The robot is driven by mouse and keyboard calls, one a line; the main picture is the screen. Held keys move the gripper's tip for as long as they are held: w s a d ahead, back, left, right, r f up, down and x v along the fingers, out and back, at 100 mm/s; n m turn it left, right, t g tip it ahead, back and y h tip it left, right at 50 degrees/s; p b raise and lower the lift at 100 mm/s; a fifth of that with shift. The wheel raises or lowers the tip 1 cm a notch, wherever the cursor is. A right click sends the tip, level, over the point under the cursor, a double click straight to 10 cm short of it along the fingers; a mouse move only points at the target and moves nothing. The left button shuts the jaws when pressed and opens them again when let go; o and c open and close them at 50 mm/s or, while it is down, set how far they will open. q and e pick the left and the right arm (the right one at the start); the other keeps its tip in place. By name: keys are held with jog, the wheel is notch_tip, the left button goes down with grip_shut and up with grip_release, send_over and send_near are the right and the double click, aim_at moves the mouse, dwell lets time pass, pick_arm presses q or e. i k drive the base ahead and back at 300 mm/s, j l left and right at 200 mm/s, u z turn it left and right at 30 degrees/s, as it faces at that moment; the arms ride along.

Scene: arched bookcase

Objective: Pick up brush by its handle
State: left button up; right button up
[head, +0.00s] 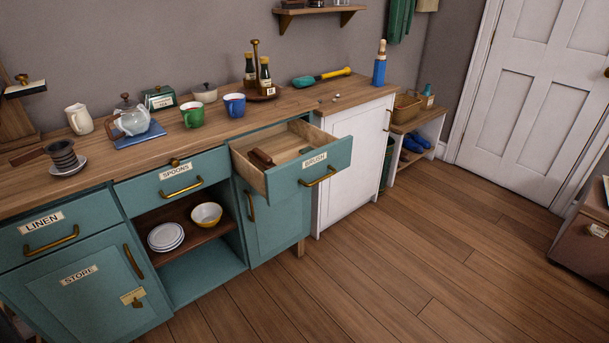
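The drawer labelled BRUSH (327,177) is pulled open in the teal cabinet, right of the SPOONS drawer. A dark brown wooden object (261,158) lies at the left inside it; it may be a brush, but its bristles and handle cannot be made out. Neither of my grippers is in view.
The open drawer juts over the floor. The wooden floor (400,260) in front is clear.

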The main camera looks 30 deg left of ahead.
aim_at(258, 157)
jog(key=u, duration=0.85)
jog(key=i+u, duration=0.35)
jog(key=i, duration=0.15)
jog(key=i+u, duration=0.35)
jog(key=i, duration=0.15)
